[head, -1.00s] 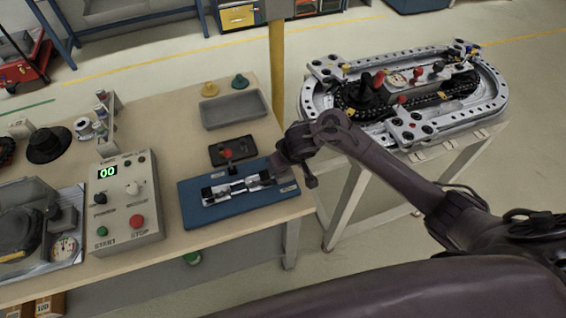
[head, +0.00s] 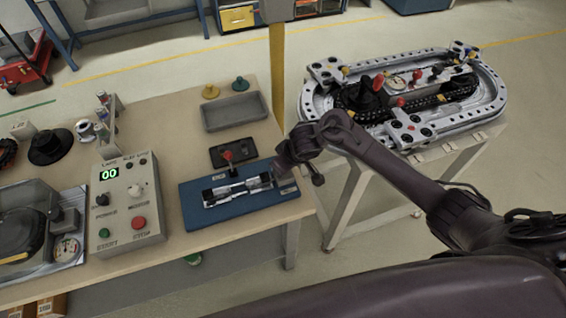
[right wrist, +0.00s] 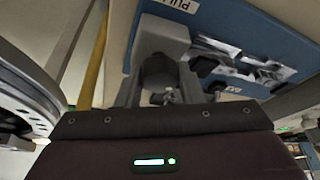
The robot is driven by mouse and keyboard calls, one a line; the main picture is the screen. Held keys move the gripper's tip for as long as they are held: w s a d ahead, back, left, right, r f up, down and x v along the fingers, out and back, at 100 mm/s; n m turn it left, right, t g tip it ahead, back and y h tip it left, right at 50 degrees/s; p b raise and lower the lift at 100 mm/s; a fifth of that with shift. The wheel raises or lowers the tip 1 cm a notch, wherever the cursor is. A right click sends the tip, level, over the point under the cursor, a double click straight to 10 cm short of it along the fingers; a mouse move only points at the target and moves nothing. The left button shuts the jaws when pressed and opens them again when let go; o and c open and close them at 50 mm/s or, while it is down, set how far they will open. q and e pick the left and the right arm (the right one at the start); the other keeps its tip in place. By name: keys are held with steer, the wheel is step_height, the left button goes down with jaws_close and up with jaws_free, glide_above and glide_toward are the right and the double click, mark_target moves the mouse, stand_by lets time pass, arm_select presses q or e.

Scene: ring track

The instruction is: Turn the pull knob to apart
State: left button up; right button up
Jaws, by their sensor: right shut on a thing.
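The blue base plate (head: 205,222) lies on the wooden table near its front right corner, with a silver and black fixture (head: 237,190) on it. My right gripper (head: 285,168) is at the plate's right end and hides the knob in the head view. In the right wrist view, a dark round pull knob (right wrist: 157,70) sits between the two fingers, in front of a grey block (right wrist: 165,35). A white label with the start of "PULL" (right wrist: 185,6) is on the blue plate beside it. The gripper is shut on the knob. My left gripper is out of view.
A control box (head: 128,205) with a green "00" display stands left of the plate. A yellow post (head: 278,75) and an oval ring track (head: 405,95) are beyond the table's right edge.

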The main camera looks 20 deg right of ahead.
steer(key=n+y+p, duration=0.1)
steer(key=n, duration=0.2)
steer(key=shift+r+n+g, duration=0.1)
steer(key=shift+n+g, duration=0.2)
steer(key=shift+g, duration=0.1)
steer(key=n, duration=0.2)
steer(key=shift+w+n+g+y, duration=0.1)
steer(key=shift+n+g+y, duration=0.3)
steer(key=n, duration=0.1)
steer(key=n+g+b, duration=0.1)
steer(key=shift+f+n, duration=0.2)
steer(key=shift+n, duration=0.1)
steer(key=n+g+b, duration=0.1)
steer(key=n, duration=0.1)
steer(key=n+b, duration=0.1)
steer(key=n, duration=0.1)
steer(key=shift+n+g+y+b, duration=0.3)
steer(key=shift+g+b, duration=0.05)
steer(key=shift+g, duration=0.05)
steer(key=n+g, duration=0.1)
steer(key=n, duration=0.1)
steer(key=shift+r+n, duration=0.2)
steer(key=shift+n, duration=0.2)
steer(key=shift+n+g, duration=0.4)
steer(key=shift+n, duration=0.8)
steer(key=shift+n+g+h, duration=0.4)
steer(key=shift+n+h, duration=0.2)
steer(key=shift+n, duration=0.6)
steer(key=shift+f, duration=0.1)
steer(key=o, duration=1)
